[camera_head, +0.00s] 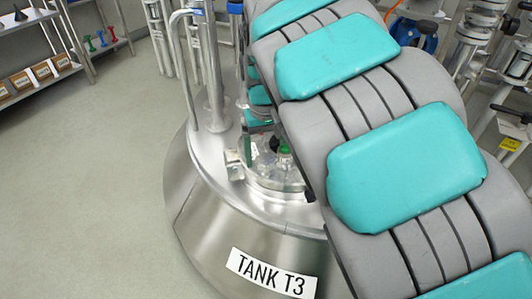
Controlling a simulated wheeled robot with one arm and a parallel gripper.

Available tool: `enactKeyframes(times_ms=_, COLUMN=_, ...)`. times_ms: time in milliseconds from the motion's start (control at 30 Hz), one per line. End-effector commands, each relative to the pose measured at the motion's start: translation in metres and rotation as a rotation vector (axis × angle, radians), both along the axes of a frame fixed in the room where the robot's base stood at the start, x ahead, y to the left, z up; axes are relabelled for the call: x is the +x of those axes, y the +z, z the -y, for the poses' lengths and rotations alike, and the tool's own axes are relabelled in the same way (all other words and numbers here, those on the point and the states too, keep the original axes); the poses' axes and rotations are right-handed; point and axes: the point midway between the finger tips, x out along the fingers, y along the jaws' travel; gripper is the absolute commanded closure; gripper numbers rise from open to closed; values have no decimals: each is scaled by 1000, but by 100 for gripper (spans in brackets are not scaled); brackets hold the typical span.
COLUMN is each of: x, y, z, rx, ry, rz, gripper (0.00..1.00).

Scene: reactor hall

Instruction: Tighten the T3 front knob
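The steel tank labelled TANK T3 (212,245) stands in the middle of the view, its label (270,273) on the front side. On its top is a round hatch (270,172) with clear and metal parts. A small green-topped part (284,149) shows there beside my arm; I cannot tell if it is a knob. A metal clamp-like fitting (235,165) sits at the hatch's left edge. My grey and teal arm crosses from lower right to the top and covers the tank's right side. My gripper is not in view. The front knob cannot be clearly made out.
Steel pipes (212,70) rise from the tank top, left of my arm. Shelves with boxes (38,72) stand at the upper left. Pipework and valves (480,35) stand at the right. The grey floor (80,190) at the left is clear.

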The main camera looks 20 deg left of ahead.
Motion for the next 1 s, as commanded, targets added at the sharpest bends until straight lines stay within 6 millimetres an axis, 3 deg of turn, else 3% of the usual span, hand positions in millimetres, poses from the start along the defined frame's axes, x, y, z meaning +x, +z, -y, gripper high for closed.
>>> enactKeyframes(times_ms=467, x=0, y=7, z=0, rx=-1, ry=0, rz=-2, gripper=6)
enactKeyframes(times_ms=800, x=1, y=57, z=0, rx=1, ry=0, rz=1, gripper=6)
enactKeyframes(times_ms=1000, x=0, y=76, z=0, rx=0, ry=0, rz=-1, gripper=6)
